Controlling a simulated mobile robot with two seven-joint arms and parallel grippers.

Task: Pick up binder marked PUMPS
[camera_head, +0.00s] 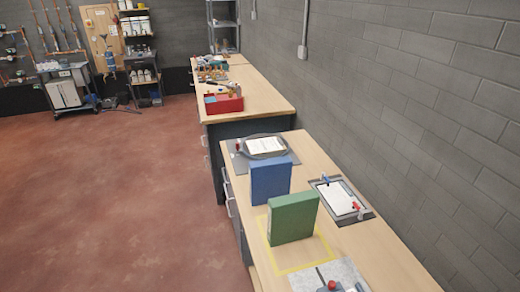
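Two binders stand upright on the near wooden bench. A blue binder (270,180) stands in front of a round dark tray or pan. A green binder (293,218) stands nearer to me, inside a yellow outline on the bench top. I cannot read any marking on either binder, so I cannot tell which is marked PUMPS. Neither of my grippers is in view.
A round dark pan (265,145) with paper lies behind the blue binder. A clipboard (341,197) lies to the right by the block wall. A grey panel (343,272) with a red knob is at the near edge. Open red floor (120,200) lies left.

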